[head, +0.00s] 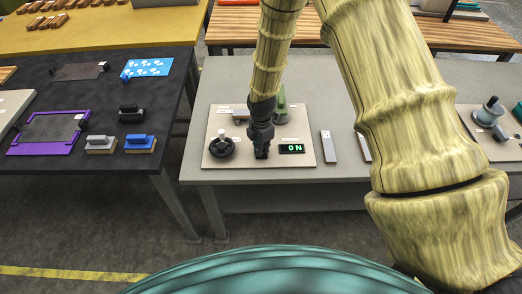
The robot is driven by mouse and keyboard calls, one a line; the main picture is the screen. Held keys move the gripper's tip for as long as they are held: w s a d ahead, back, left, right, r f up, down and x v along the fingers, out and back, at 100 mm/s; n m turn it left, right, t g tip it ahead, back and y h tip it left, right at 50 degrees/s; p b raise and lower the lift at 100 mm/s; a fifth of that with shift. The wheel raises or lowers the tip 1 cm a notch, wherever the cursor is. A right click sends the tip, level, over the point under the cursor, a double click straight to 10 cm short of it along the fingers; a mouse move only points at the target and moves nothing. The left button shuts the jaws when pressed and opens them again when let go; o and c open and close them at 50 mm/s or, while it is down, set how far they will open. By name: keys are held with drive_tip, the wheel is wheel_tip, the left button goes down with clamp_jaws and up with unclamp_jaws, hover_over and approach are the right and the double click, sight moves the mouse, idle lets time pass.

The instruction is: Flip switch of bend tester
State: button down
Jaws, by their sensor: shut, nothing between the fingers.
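The bend tester (215,160) is a light board with devices on it, lying on the grey table in the middle of the head view. A black round wheel (221,148) with a pale knob sits at its left. A small dark display (291,148) at its right shows "ON" in green. A green part (282,104) stands at the back, partly hidden. My gripper (262,155) is shut and empty, pointing down over the board between the wheel and the display. The switch cannot be made out; my gripper covers that part of the board. I cannot tell whether the fingertips touch anything.
A light bar (327,147) lies right of the board, with another partly behind my arm. A dark table (60,180) at left holds a purple frame (45,133) and several blocks. Another board (490,135) with devices is at far right. The grey table's (320,190) front strip is clear.

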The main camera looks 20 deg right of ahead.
drive_tip(key=shift+f, duration=0.4)
idle(0.3)
drive_tip(key=shift+r, duration=0.1)
drive_tip(key=shift+r+p, duration=2.2)
drive_tip(key=shift+r, duration=1.25)
drive_tip(key=shift+a, duration=0.1)
